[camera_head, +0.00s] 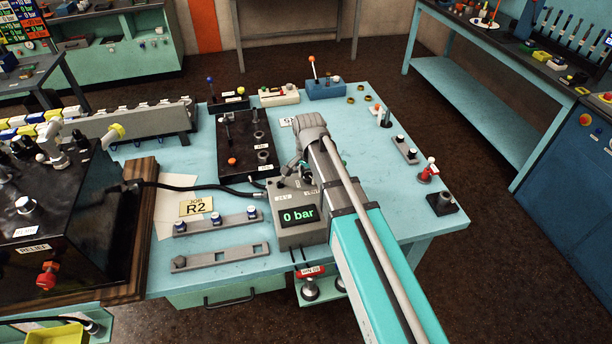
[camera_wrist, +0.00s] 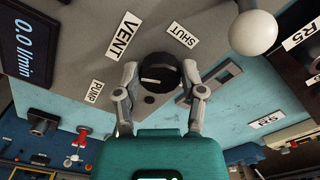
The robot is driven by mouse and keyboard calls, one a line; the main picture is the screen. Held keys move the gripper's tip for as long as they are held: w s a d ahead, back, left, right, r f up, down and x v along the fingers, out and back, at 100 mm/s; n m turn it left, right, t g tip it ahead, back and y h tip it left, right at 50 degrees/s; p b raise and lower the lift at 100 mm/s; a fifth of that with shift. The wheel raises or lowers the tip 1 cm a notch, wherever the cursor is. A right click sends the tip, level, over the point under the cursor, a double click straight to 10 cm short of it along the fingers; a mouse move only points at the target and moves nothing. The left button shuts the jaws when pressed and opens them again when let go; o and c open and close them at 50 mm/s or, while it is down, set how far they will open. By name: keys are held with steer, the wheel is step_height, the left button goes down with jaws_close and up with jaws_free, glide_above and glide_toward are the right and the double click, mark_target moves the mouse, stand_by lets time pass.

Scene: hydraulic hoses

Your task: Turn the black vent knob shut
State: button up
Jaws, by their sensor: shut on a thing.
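The black vent knob (camera_wrist: 161,72) sits on a grey panel in the wrist view. A white mark shows on the lower left part of its face. My gripper (camera_wrist: 160,74) is shut on the knob, one finger on each side. In the head view my gripper (camera_head: 296,172) is over the grey box (camera_head: 297,236) with the "0 bar" display (camera_head: 299,215); the knob is hidden there.
A white ball (camera_wrist: 253,33) stands close to the right finger in the wrist view.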

steer(key=n, duration=0.6)
steer(key=shift+d, duration=0.15)
steer(key=n, duration=0.7)
steer(key=shift+w+d, duration=0.1)
steer(key=shift+w, duration=0.05)
steer(key=o, duration=1.1)
steer(key=shift+o, duration=0.2)
steer(key=shift+r, duration=0.15)
